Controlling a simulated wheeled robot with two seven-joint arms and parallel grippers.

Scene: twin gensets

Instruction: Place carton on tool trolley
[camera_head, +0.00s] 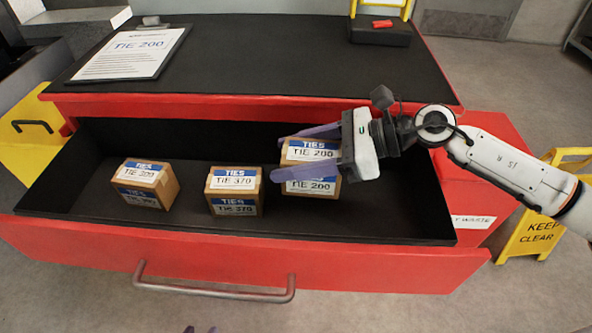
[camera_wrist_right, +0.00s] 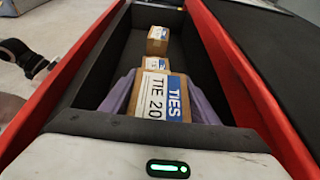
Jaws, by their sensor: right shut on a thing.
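The tool trolley has a red body and a black top (camera_head: 270,60), with its deep drawer (camera_head: 350,228) pulled open. My right gripper (camera_head: 312,155) is shut on a brown carton (camera_head: 310,168) labelled TIES, TIE 200, with its purple fingers on two sides. The held carton is at the right of the drawer; I cannot tell if it touches the floor. It also shows in the right wrist view (camera_wrist_right: 160,95).
A clipboard (camera_head: 132,50) reading TIE 200 lies on the top's left. A dark block with a red piece (camera_head: 382,24) and a yellow frame stand at the far right. The middle of the top is clear. A yellow sign (camera_head: 535,232) stands on the floor to the right.

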